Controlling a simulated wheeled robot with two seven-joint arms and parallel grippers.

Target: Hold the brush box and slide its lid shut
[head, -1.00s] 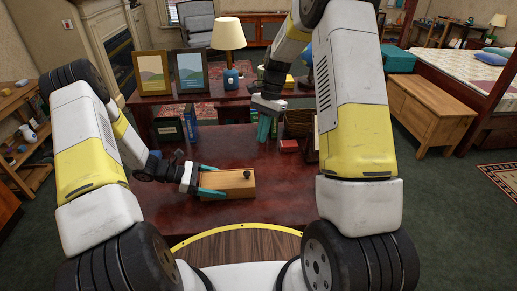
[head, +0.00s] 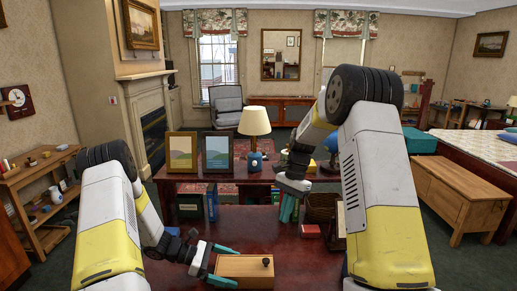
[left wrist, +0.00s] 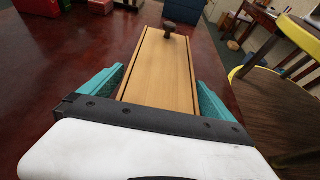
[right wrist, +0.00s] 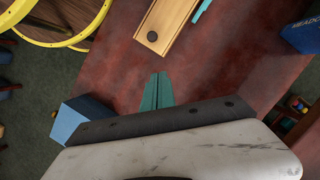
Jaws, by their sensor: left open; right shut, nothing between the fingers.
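The wooden brush box (head: 236,268) lies on the dark red table, with a dark knob (head: 266,262) near its right end. In the left wrist view the lid (left wrist: 160,65) runs between grooved side rails, with the knob at the far end; I cannot tell whether it is fully shut. My left gripper (head: 222,266) is open, with its teal fingers on either side of the box's left end. Whether they touch it is unclear. My right gripper (head: 288,209) is shut and empty, above the table beyond the box; its closed fingertips also show in the right wrist view (right wrist: 160,78).
A red box (head: 310,231), a basket (head: 321,206) and upright books (head: 211,204) stand toward the back of the table (head: 250,227). Behind are picture frames (head: 217,152) and a lamp (head: 254,122). The table between the box and the books is clear.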

